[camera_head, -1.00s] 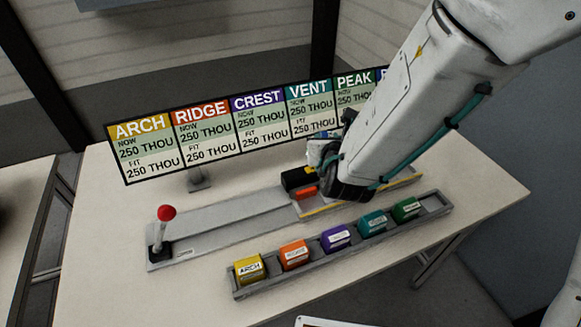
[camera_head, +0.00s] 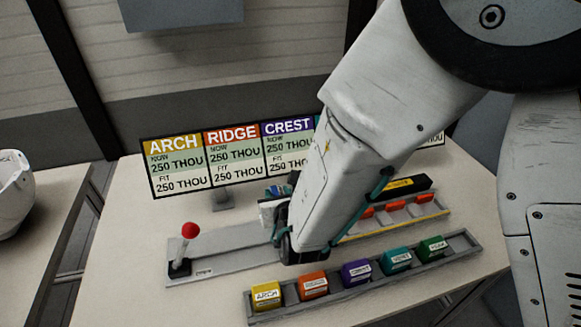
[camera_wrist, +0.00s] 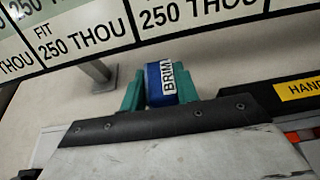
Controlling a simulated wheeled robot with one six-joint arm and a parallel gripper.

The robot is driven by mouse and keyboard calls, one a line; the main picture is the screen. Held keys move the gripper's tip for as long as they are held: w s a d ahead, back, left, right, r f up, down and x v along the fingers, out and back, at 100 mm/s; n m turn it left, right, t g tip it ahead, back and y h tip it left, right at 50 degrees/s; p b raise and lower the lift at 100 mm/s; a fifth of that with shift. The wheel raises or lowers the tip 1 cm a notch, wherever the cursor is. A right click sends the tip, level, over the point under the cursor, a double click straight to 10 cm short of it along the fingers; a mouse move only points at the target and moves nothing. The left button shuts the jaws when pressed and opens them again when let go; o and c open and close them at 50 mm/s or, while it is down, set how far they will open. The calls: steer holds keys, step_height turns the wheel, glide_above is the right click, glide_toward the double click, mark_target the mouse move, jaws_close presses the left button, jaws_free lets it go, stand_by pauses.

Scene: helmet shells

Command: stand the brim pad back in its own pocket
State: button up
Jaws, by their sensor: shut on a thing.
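My gripper (camera_wrist: 160,88) is shut on the blue brim pad (camera_wrist: 161,80), labelled BRIM, between its teal fingers in the wrist view. In the head view my arm hides much of the gripper (camera_head: 279,192), which is over the grey track behind the pad rack (camera_head: 330,306). The rack holds the yellow arch (camera_head: 266,295), orange ridge (camera_head: 313,285), purple crest (camera_head: 356,273), teal vent (camera_head: 397,260) and green peak (camera_head: 433,248) pads. The pocket (camera_head: 462,243) at its right end is empty.
The sign board (camera_head: 208,160) stands behind the track. A red-knobbed lever (camera_head: 188,232) is at the track's left end. A black bar with a yellow label (camera_head: 400,185) and orange pieces (camera_head: 396,206) are right of my arm. A white shell (camera_head: 14,195) sits on the left table.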

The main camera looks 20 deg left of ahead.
mark_target(274, 191)
steer(key=shift+x, duration=1.1)
steer(key=shift+w+a+f, duration=0.35)
steer(key=shift+w+f, duration=0.15)
steer(key=shift+f, duration=0.05)
steer(key=shift+w+a+f, duration=0.3)
steer(key=shift+w+f, duration=0.25)
steer(key=shift+f, duration=0.15)
steer(key=o, duration=1)
steer(key=shift+c, duration=0.2)
steer(key=shift+s+d+r, duration=0.15)
steer(key=shift+s+r, duration=0.1)
steer(key=shift+r, duration=0.05)
steer(key=v, duration=1.1)
steer(key=shift+s+d+r, duration=0.1)
steer(key=shift+s, duration=0.15)
